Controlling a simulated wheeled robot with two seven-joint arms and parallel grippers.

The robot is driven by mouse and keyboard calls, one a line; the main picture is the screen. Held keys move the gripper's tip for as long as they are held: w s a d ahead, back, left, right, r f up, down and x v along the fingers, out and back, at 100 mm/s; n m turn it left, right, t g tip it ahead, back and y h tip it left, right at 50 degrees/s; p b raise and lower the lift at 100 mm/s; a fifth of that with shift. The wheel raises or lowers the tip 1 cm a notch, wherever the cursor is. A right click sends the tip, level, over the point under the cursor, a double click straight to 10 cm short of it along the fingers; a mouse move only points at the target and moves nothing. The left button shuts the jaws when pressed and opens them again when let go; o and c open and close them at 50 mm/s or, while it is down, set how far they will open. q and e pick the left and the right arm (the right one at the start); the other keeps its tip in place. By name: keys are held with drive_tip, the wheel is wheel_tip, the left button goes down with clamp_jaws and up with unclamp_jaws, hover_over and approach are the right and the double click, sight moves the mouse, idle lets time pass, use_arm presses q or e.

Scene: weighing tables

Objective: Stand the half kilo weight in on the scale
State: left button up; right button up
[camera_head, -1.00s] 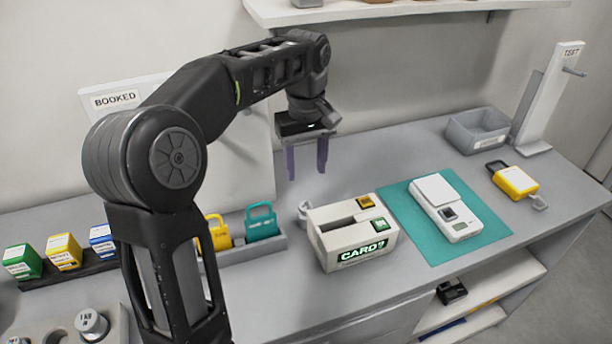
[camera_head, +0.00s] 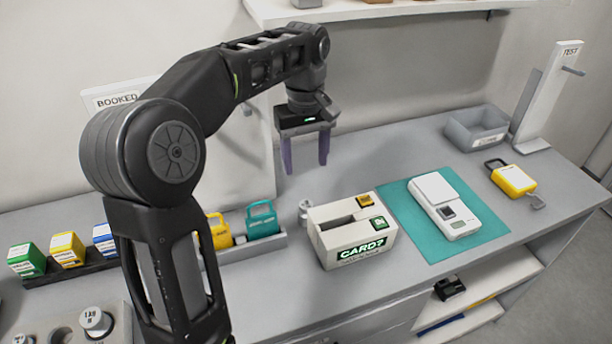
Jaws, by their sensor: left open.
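A small metal weight (camera_head: 304,209) stands on the table just behind the left end of the card machine; its marking is too small to read. The white scale (camera_head: 460,222) lies on a teal mat (camera_head: 487,238), and its pale pan (camera_head: 435,188) is empty. My left gripper (camera_head: 306,167) hangs above and behind the small weight, pointing down, open and empty. At the lower left, a weight block (camera_head: 62,328) holds a metal weight (camera_head: 95,321) that appears marked 1 KG, and part of another weight (camera_head: 22,340). My right gripper is not in view.
The card machine (camera_head: 345,252), showing "CARD?", stands between my left arm and the mat. A yellow padlock (camera_head: 514,180), a grey bin (camera_head: 476,130) and a TEST stand (camera_head: 545,95) are at the right. Coloured boxes (camera_head: 67,249) and a tag tray (camera_head: 252,247) line the left.

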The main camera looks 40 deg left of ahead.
use_arm(q)
drive_tip(key=y+b, duration=0.1)
drive_tip(key=b, duration=0.3)
approach(307, 206)
drive_tip(key=s, duration=0.2)
drive_tip(key=f, duration=0.1)
drive_tip(key=d+f+t+y+b, duration=0.1)
drive_tip(key=f+y+b, duration=0.1)
drive_tip(key=shift+s+d+f+m+t, duration=0.2)
drive_tip(key=shift+s+f+m+t, duration=0.1)
drive_tip(key=shift+m+t, duration=0.1)
drive_tip(key=shift+w+d+f+t+y+p, duration=0.1)
drive_tip(key=shift+w+d+t+y+p, duration=0.1)
drive_tip(key=shift+w+t+y+p, duration=0.15)
drive_tip(key=shift+w+a+n, duration=0.25)
drive_tip(key=shift+w+n, duration=0.1)
drive_tip(key=shift+n, duration=0.05)
drive_tip(key=shift+x, duration=1.2)
